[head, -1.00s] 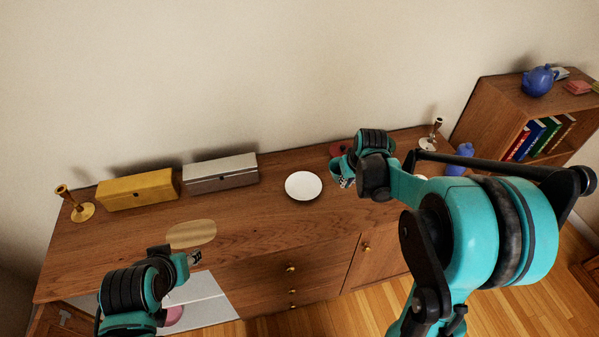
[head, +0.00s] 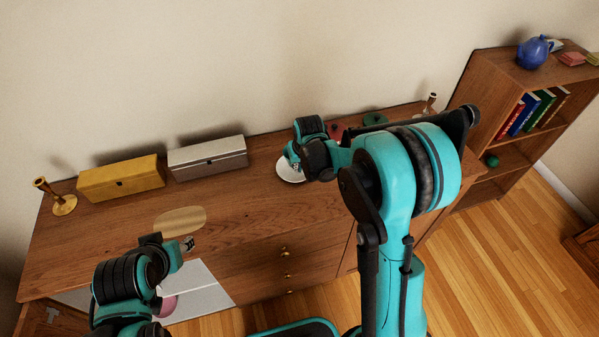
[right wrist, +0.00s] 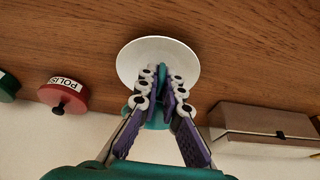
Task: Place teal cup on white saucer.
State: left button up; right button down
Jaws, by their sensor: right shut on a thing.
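The white saucer (head: 287,174) lies on the wooden cabinet top, partly hidden behind my right gripper (head: 294,166) in the head view. In the right wrist view the saucer (right wrist: 135,62) is in full round outline except where the fingers cover it. My right gripper (right wrist: 168,88) is shut on the teal cup (right wrist: 157,122), which is mostly hidden by the fingers. The cup is over or near the saucer's edge; I cannot tell whether they touch. My left gripper (head: 189,244) is over the front left of the cabinet, its jaw state unclear.
A yellow box (head: 121,180) and a grey box (head: 208,158) stand along the wall. A red labelled tin (right wrist: 64,96) and a green tin (head: 375,119) are to the right. An oval wooden board (head: 180,220) lies left. Candlesticks (head: 62,203) stand at the ends.

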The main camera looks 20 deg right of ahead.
notch_tip(320, 180, down, 3)
jog(key=shift+r+b, duration=0.1)
jog(key=shift+b, duration=0.3)
jog(key=c, duration=1.7)
grip_release()
